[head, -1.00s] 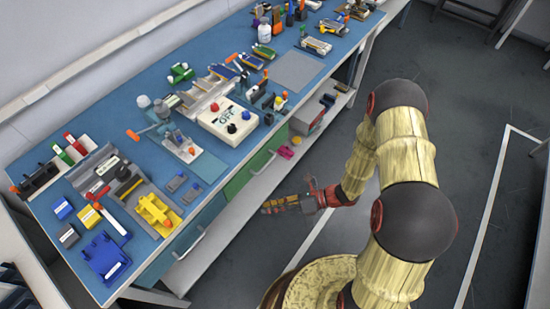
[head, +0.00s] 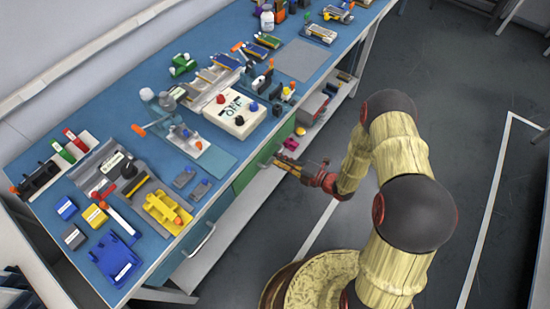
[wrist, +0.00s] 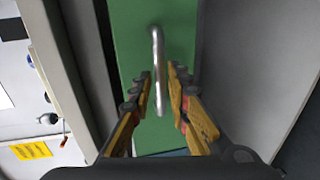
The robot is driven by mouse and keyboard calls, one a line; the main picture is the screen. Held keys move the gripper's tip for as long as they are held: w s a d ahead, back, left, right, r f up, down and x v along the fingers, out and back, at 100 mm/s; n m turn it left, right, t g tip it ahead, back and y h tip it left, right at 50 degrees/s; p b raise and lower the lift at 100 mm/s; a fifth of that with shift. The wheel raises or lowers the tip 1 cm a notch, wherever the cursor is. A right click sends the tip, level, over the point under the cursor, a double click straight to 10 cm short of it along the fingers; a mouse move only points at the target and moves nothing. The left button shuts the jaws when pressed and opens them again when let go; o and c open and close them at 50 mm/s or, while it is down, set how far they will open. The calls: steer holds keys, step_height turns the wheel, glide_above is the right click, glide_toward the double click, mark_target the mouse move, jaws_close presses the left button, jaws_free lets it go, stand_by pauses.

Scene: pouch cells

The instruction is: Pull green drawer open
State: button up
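The green drawer (head: 248,173) is in the front of the blue-topped bench and looks shut. Its light metal handle (head: 265,160) stands out from its face. In the wrist view, the green front (wrist: 182,28) fills the middle and the handle (wrist: 157,55) runs up and down the picture. My gripper (head: 282,164) is right in front of the drawer. In the wrist view, my gripper (wrist: 162,82) is open, with a yellow-and-black finger on each side of the handle's lower part. A gap shows beside the handle, and I see no firm grip.
A blue drawer (head: 190,240) with its own handle sits to the left of the green one. A shelf (head: 240,205) runs below, with a pink item (head: 291,144) on it. The bench top is crowded with tools. Open floor (head: 480,120) lies to the right.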

steer(key=shift+b+x, duration=0.35)
steer(key=shift+x, duration=1)
steer(key=shift+c, duration=0.9)
jaws_close()
